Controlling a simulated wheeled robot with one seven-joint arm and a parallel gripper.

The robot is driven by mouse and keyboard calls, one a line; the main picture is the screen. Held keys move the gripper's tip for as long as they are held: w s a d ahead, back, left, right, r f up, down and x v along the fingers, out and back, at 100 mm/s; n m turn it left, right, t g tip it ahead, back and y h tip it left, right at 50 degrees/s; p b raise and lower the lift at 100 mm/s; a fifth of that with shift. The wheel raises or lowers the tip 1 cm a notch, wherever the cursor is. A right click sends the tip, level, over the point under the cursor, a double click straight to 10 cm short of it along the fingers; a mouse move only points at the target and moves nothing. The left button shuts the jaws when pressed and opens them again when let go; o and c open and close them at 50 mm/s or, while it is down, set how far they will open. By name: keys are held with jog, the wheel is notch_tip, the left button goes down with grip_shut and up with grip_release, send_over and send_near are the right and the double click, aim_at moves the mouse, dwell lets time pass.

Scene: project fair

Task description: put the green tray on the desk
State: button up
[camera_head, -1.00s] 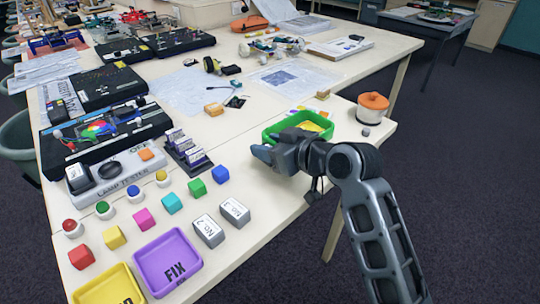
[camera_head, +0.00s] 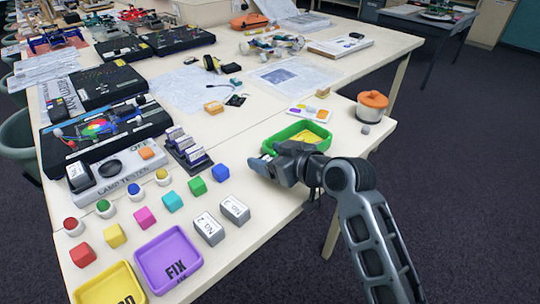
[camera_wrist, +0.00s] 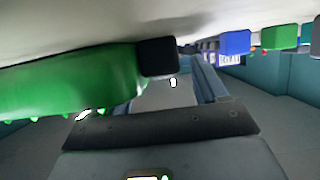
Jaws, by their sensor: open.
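The green tray (camera_head: 325,146) sits on the desk (camera_head: 240,130) near its right edge and looks flat on the top, with something yellow (camera_head: 305,136) inside it. In the wrist view the tray (camera_wrist: 70,85) fills the left side, against the pale desk surface. My gripper (camera_head: 262,160) is at the tray's near left side, low over the desk. It is open. My gripper hides the tray's near left part.
A blue cube (camera_head: 220,173) and a green cube (camera_head: 197,187) stand left of my gripper. A coloured card (camera_head: 309,114) lies behind the tray, and an orange-lidded pot (camera_head: 371,107) stands to the right.

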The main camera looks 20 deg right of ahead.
jog(key=b+v, duration=0.1)
jog(key=v, duration=1.1)
jog(key=shift+d+r, duration=0.1)
jog(key=s+f+m+h, duration=0.2)
jog(key=s+f, duration=0.2)
jog(key=s, duration=0.5)
jog(key=s+f+m+h, duration=0.2)
jog(key=s+f, duration=0.3)
jog(key=s, duration=0.4)
jog(key=s+a+r+t, duration=0.1)
jog(key=s+r, duration=0.2)
jog(key=s, duration=0.5)
jog(key=s+a+r, duration=0.1)
jog(key=s+r, duration=0.2)
jog(key=s, duration=0.5)
jog(key=shift+a+t, duration=0.4)
jog(key=shift+s, duration=0.15)
jog(key=shift+c, duration=0.3)
